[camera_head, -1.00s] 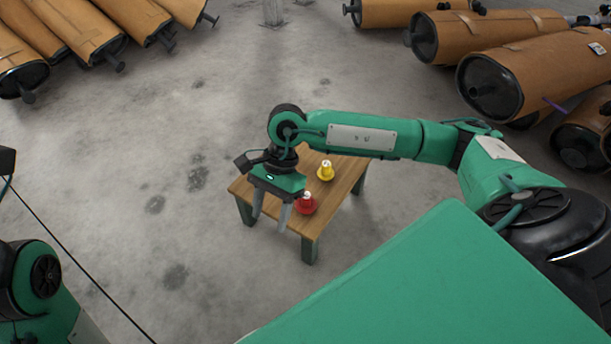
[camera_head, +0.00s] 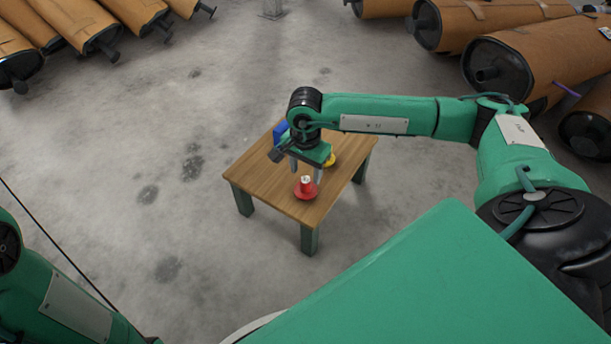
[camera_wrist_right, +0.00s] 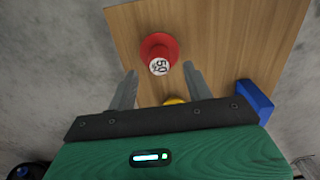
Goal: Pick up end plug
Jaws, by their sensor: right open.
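A red end plug (camera_head: 306,189) with a white label on top stands upright on the small wooden table, near its front edge. It also shows in the right wrist view (camera_wrist_right: 156,48), just beyond and between the fingertips. A yellow plug (camera_head: 330,159) stands farther back, partly hidden by my right gripper; only a bit of it (camera_wrist_right: 174,101) shows in the wrist view. My right gripper (camera_head: 306,173) is open and empty, pointing down above the table, close to the red plug. My left gripper is out of view.
A blue block (camera_head: 280,133) lies at the back of the wooden table (camera_head: 255,180), partly behind my right arm. Large brown mufflers lie on the floor at the back left (camera_head: 78,24) and back right (camera_head: 540,62). The concrete floor around the table is clear.

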